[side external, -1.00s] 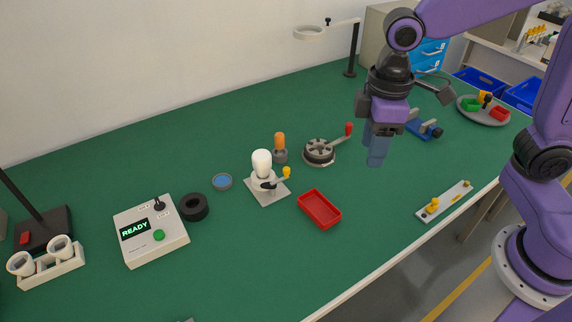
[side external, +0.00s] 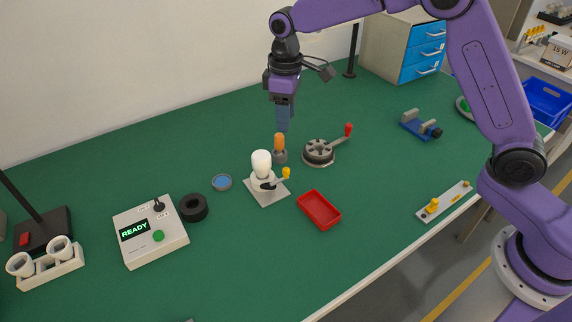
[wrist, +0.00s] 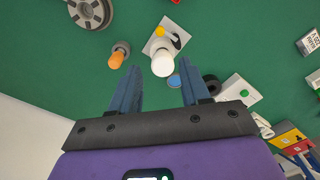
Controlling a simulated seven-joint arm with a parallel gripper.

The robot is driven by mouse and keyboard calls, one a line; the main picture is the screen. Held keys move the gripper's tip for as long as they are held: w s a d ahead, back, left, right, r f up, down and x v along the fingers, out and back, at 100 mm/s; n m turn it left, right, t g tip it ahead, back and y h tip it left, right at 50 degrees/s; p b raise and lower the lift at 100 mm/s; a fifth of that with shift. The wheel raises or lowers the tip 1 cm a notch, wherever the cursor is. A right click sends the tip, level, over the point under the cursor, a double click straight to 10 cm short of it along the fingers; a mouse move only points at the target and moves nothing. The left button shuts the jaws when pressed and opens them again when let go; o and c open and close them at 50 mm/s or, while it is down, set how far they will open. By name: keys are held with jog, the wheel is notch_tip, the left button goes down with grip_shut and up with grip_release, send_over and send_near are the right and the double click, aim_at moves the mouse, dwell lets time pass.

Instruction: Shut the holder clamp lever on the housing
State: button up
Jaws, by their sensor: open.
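The housing (side external: 262,164) is a white bulb-shaped body standing upright in a holder on a pale square base plate (side external: 266,195). The clamp lever with its yellow knob (side external: 286,172) sticks out to the right of the holder, raised above the plate. In the wrist view the white housing (wrist: 163,64) and the yellow knob (wrist: 160,31) lie beyond the fingertips. My gripper (side external: 283,128) points down above and behind the orange-handled tool, apart from the housing. In the wrist view my gripper (wrist: 160,75) is open with nothing between its fingers.
The orange-handled tool (side external: 279,142) stands close behind the housing. A round grey fixture with a red-knobbed crank (side external: 319,152) is to the right. A red tray (side external: 319,209) lies in front. A black ring (side external: 194,207), a blue-topped disc (side external: 222,182) and a READY control box (side external: 150,230) stand left.

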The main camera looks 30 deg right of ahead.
aim_at(286, 169)
notch_tip(286, 169, down, 16)
jog(key=shift+r, duration=0.1)
dwell(0.4)
grip_shut()
